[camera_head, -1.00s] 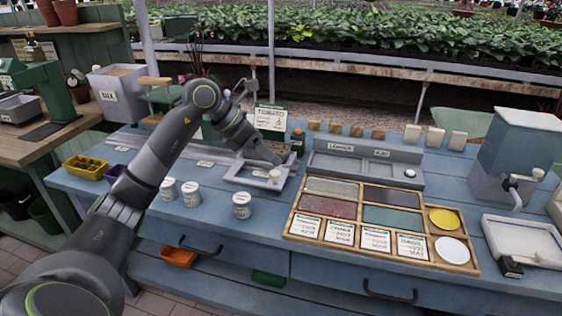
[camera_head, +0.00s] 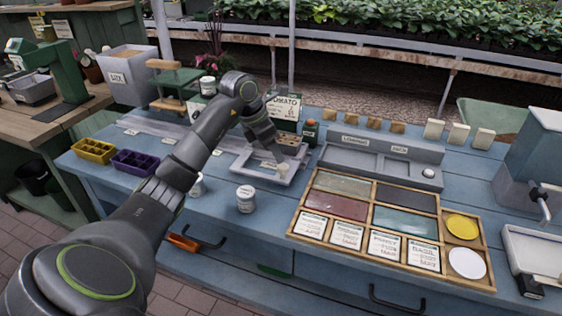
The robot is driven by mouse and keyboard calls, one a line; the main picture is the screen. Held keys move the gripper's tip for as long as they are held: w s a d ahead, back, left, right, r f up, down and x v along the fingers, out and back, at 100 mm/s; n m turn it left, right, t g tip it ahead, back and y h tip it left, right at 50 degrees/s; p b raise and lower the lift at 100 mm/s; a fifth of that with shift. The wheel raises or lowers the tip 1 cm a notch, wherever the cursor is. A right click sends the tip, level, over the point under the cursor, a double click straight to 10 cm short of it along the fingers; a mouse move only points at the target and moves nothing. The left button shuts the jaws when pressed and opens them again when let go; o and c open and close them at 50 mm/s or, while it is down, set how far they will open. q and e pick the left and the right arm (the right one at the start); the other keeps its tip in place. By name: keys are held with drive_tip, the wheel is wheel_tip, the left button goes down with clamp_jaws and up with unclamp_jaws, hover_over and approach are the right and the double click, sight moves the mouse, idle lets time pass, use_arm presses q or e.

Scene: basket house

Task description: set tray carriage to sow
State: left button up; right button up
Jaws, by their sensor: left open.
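The grey tray carriage (camera_head: 249,175) sits at the right part of a grey rail (camera_head: 165,127) on the blue bench. It has a light knob (camera_head: 284,170) at its front right. Small white labels (camera_head: 170,141) run along the rail's front; their words are too small to read. My left gripper (camera_head: 279,158) comes down over the carriage, just behind the knob. It is open, and its fingertips are partly hidden; I cannot tell whether they touch the carriage. My right gripper is out of view.
White pots (camera_head: 246,199) stand in front of the rail, one partly behind my arm. Yellow (camera_head: 94,150) and purple (camera_head: 134,163) cell trays lie at the left. A wooden sectioned box (camera_head: 300,236) and a grey labelled holder (camera_head: 380,160) stand to the right. A TOMATO card (camera_head: 283,107) stands behind.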

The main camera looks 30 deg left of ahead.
sight(282, 166)
use_arm(q)
drive_tip(key=x, duration=0.6)
drive_tip(key=shift+w+f, duration=0.1)
drive_tip(key=shift+f, duration=0.05)
clamp_jaws()
